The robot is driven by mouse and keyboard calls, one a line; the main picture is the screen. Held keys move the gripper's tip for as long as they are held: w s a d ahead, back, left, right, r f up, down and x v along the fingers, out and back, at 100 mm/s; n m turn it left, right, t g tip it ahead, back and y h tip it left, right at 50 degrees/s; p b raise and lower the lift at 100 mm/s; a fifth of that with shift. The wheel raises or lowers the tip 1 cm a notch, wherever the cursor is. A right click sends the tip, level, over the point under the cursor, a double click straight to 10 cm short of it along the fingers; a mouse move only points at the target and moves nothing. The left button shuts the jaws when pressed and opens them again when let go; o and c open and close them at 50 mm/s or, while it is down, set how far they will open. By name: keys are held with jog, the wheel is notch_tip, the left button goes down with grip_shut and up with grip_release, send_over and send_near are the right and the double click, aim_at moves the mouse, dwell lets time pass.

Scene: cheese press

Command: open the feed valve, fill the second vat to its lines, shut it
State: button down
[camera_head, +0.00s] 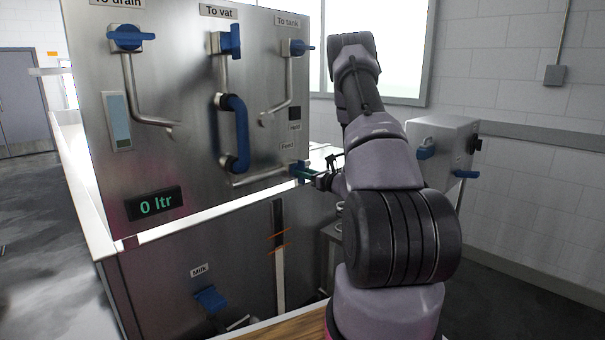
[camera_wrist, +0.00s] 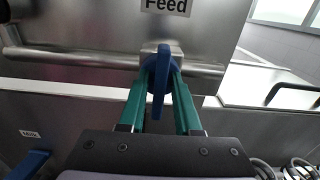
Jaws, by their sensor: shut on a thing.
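The feed valve (camera_head: 293,167) has a blue handle below the "Feed" label on the steel panel. In the wrist view the blue handle (camera_wrist: 161,82) stands upright, across the horizontal pipe. My gripper (camera_head: 306,174) has its green fingers, also in the wrist view (camera_wrist: 160,76), shut on this handle, one on each side. The display (camera_head: 154,204) reads "0 ltr". Below the panel a steel vat wall (camera_head: 180,268) has a dark and pale vertical strip (camera_head: 279,262) with two orange lines (camera_head: 279,240). I cannot tell which vat this is or see its inside.
The "To vat" handle (camera_head: 235,41) is upright along its pipe. The "To drain" (camera_head: 127,38) and "To tank" (camera_head: 297,47) handles lie across theirs. A blue "Milk" valve (camera_head: 210,299) is low on the vat. A steel box (camera_head: 443,143) with blue handles stands right.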

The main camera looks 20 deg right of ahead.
jog(key=c, duration=0.9)
grip_release()
jog(key=shift+o, duration=0.2)
jog(key=v, duration=1.1)
